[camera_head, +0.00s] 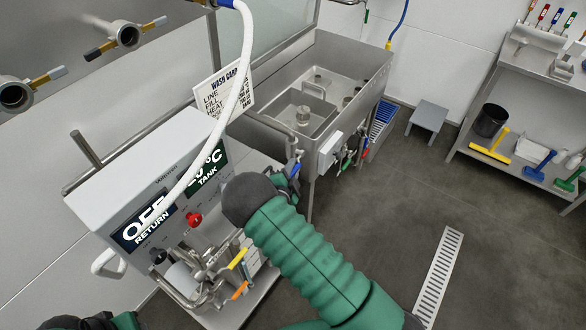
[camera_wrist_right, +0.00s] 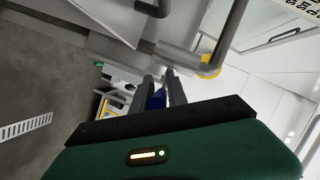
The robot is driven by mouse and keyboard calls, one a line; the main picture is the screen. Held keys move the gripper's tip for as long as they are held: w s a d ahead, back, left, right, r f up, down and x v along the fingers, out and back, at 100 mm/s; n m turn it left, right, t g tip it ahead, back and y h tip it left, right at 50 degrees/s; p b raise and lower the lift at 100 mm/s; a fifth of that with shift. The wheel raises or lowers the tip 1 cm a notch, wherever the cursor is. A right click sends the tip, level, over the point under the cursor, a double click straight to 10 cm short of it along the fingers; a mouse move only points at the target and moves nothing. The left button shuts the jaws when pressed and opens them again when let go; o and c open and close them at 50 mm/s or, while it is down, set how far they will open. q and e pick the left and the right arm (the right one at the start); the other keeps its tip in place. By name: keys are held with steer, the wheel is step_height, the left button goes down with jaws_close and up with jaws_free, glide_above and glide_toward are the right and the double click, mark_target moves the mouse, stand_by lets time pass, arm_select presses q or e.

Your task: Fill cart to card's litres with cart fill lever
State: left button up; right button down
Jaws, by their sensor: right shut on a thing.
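The wash card (camera_head: 225,90) is a white sign behind the control box; its heading and line names read partly, its figures are too small and partly covered by a white hose. The cart's grey control box (camera_head: 150,165) has displays reading OFF RETURN (camera_head: 145,222) and a partly hidden °C TANK (camera_head: 207,172). My right gripper (camera_head: 291,172) is at the cart's far right side, its fingers shut on a blue lever handle (camera_wrist_right: 157,98), with pipework just beyond. My arm hides part of the cart. Only a dark and green piece of my left arm shows at the bottom left.
A steel sink (camera_head: 320,95) with coloured levers on its front stands behind the cart. Yellow and orange handles (camera_head: 238,259) and a red knob (camera_head: 194,219) are on the cart front. Shelves with brushes (camera_head: 490,153) stand at right. The floor around the drain (camera_head: 438,275) is clear.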

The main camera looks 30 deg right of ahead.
steer(key=shift+s+f, duration=0.25)
steer(key=shift+f, duration=0.1)
step_height(320, 180, up, 3)
steer(key=g+y+p, duration=0.1)
steer(key=p, duration=0.1)
steer(key=m+g+y+p, duration=0.1)
steer(key=p, duration=0.1)
steer(key=shift+w+d+r+y, duration=0.1)
steer(key=shift+r+y, duration=0.1)
steer(key=shift+y, duration=0.2)
steer(key=shift+d+r+g+y+p, duration=0.15)
steer(key=shift+g+y+p, duration=0.25)
steer(key=shift+y+p, duration=0.25)
steer(key=c, duration=1.4)
jaws_free()
steer(key=shift+o, duration=0.2)
steer(key=shift+w+d, duration=0.1)
steer(key=shift+d, duration=0.05)
